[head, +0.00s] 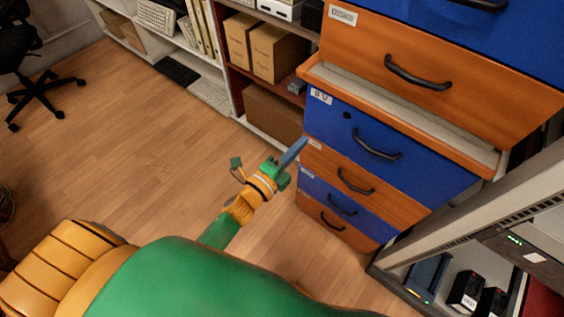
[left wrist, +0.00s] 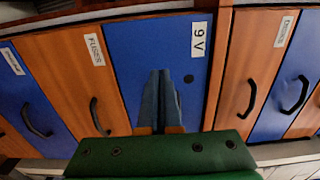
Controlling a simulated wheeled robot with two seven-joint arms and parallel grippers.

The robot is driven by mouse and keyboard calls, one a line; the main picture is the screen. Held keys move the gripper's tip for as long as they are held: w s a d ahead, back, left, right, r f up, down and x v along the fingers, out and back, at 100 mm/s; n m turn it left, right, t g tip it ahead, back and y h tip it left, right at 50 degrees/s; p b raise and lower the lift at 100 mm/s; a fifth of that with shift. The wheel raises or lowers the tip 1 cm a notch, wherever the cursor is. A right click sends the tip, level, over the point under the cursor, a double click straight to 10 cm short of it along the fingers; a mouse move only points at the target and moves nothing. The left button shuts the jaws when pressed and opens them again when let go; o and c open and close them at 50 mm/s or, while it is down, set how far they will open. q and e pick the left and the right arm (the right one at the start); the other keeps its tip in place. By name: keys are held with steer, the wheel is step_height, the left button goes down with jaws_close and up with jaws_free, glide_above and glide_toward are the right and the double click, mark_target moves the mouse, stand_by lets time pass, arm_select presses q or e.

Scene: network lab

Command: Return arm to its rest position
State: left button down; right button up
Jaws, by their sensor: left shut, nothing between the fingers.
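My left arm, green and orange, reaches in from the bottom of the head view. Its gripper (head: 293,152) has its blue fingers together and empty, close in front of the left edge of the drawer cabinet. In the left wrist view the fingers (left wrist: 160,100) lie side by side, pointing at the blue drawer labelled 9 V (left wrist: 190,60). I cannot tell whether they touch it. That blue drawer (head: 400,140) also shows in the head view. My right gripper is not in view.
The cabinet has blue and orange drawers with black handles. Above the blue drawer, an orange-rimmed pale ledge (head: 400,110) juts out. Shelves with cardboard boxes (head: 275,52) stand behind. A metal rack (head: 480,220) is at lower right. Open wooden floor (head: 130,150) lies left, with an office chair (head: 30,75).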

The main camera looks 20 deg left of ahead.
arm_select(q)
steer(key=v, duration=0.6)
steer(key=s+a+f+n+g+y+p, duration=0.2)
steer(key=s+f+n+g+p, duration=0.25)
steer(key=f, duration=0.25)
steer(key=s+a+f+n+g+y+p, duration=0.2)
steer(key=s+f+n+g+p, duration=0.1)
steer(key=f+n, duration=0.35)
steer(key=s+a+f+n+g+p, duration=0.1)
steer(key=s+f+n+g, duration=0.3)
steer(key=s, duration=0.7)
steer(key=s+a+f+n+g+y+p, duration=0.1)
steer(key=s+f+n+g+p, duration=0.2)
steer(key=s, duration=0.8)
step_height(320, 180, down, 2)
steer(key=shift+s+a+f+n+g+y, duration=0.1)
steer(key=shift+s+a+n+g+y, duration=0.2)
steer(key=shift+n+g, duration=0.45)
steer(key=shift+d, duration=0.1)
